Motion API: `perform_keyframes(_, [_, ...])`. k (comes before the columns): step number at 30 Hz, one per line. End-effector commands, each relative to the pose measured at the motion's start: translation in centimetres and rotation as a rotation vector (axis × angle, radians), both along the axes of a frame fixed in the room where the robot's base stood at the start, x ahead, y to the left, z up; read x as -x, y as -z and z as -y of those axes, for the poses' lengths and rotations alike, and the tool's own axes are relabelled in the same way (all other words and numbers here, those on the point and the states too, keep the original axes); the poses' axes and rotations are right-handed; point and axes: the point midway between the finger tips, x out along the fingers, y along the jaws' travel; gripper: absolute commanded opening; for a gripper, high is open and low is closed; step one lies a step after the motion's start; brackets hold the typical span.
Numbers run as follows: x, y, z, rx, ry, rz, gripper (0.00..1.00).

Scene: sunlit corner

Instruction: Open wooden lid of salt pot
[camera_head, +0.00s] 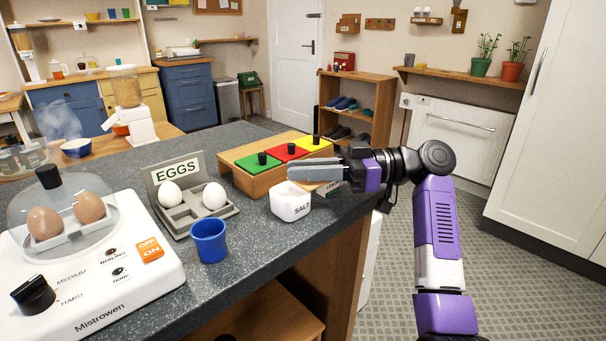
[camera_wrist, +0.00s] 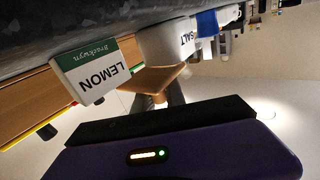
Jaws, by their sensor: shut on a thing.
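The white salt pot (camera_head: 290,205), lettered SALT, stands on the dark worktop near its right edge. It also shows in the wrist view (camera_wrist: 167,43). Its wooden lid (camera_wrist: 152,79) is a thin brown board in the wrist view, standing out from the pot's top at an angle. My gripper (camera_head: 293,173) is just above the pot, reaching in from the right. In the wrist view its fingers (camera_wrist: 160,102) are shut on the lid's outer edge. In the head view the fingers hide most of the lid.
A box lettered LEMON (camera_wrist: 88,72) stands close beside the pot. Behind is a wooden box with green, red and yellow lids (camera_head: 285,155). An egg rack (camera_head: 192,215), a blue cup (camera_head: 210,241) and an egg cooker (camera_head: 95,270) stand to the left.

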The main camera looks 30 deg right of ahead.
Motion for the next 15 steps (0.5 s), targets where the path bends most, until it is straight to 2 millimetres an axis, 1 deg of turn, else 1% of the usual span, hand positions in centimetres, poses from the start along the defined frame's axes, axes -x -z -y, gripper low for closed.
perform_keyframes(13, [-0.06, 0.05, -0.17, 0.001, -0.01, -0.001, 0.0])
perform_keyframes(14, [-0.05, 0.05, -0.17, 0.001, -0.01, -0.001, 0.17])
perform_keyframes(15, [-0.06, 0.05, -0.18, 0.001, -0.01, -0.001, 0.25])
